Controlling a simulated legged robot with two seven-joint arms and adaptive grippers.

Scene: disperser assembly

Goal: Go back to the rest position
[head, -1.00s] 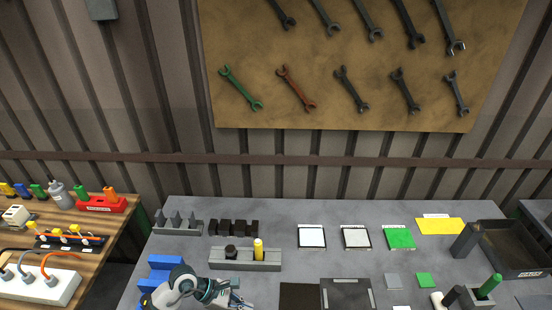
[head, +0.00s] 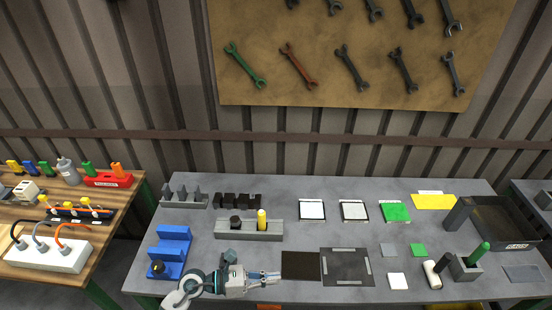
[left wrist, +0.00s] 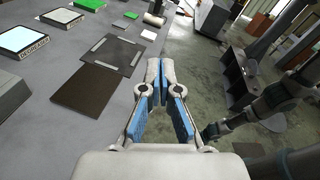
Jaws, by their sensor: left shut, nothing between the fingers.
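My left gripper (head: 268,278) is at the front edge of the grey table (head: 330,190) in the head view, left of the dark brown square plate (head: 300,265). In the left wrist view its blue-padded fingers (left wrist: 160,85) are shut with nothing between them. They point along the table's front edge, with the floor to the right. My right gripper is not in the head view. Part of a dark arm, likely mine, shows at the right of the left wrist view.
A blue stepped holder (head: 170,252) stands left of my arm. A grey block with a yellow cylinder (head: 262,220) stands behind the gripper.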

